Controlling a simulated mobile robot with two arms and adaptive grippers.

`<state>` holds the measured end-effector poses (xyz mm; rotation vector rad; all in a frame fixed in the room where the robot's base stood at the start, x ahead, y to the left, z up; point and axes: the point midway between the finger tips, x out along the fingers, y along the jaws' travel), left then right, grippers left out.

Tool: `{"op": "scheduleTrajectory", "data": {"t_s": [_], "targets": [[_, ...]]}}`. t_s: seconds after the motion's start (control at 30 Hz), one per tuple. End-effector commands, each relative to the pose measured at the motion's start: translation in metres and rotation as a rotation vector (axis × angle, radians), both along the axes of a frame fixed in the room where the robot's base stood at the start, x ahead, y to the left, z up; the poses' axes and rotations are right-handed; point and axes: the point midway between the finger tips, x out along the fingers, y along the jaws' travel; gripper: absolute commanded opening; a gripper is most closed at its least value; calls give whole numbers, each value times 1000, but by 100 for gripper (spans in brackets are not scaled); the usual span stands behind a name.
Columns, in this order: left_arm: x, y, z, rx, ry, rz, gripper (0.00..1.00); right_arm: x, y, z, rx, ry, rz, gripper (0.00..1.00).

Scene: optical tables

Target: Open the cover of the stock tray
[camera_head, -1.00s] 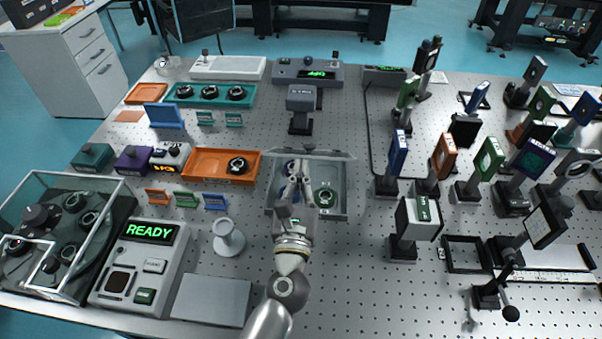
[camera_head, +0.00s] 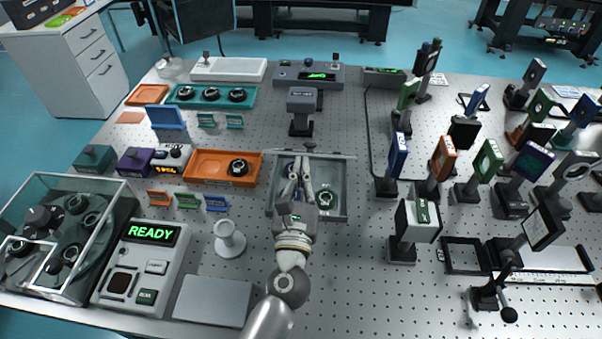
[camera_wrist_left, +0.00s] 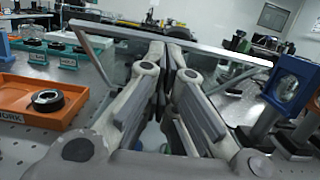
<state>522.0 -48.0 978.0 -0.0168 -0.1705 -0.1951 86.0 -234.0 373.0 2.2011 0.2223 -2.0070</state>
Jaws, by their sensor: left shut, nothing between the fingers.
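The stock tray (camera_head: 346,200) is a grey box in the middle of the table, with dark ring-shaped parts inside. Its clear cover (camera_head: 335,156) shows as a thin pale strip along the tray's far edge, raised and seen nearly edge-on. In the left wrist view the cover's pale frame (camera_wrist_left: 225,55) stands across the picture by the fingertips. My left gripper (camera_head: 299,166) is shut and empty, reaching over the tray from the near side, its tips close to the cover. I cannot tell whether they touch it. The gripper hides part of the tray. My right gripper is out of view.
An orange tray (camera_head: 200,166) with a ring lies to the left. A grey post-mounted device (camera_head: 301,100) stands behind the tray. A white spool-like stand (camera_head: 229,238) is at the near left. Several mounted optics, including a blue one (camera_head: 397,157), stand to the right.

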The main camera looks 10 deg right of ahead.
Motion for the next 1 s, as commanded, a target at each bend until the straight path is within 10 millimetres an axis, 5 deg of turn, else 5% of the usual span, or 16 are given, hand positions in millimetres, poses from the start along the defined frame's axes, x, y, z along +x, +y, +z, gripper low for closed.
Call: {"op": "scheduleTrajectory", "data": {"t_s": [0.13, 0.57, 1.0], "targets": [[8, -2, 17, 0, -2, 0, 0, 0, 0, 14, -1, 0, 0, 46], [4, -1, 13, 0, 0, -1, 0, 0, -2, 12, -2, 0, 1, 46], [-76, 15, -2, 3, 1, -3, 0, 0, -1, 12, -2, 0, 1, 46]]}}
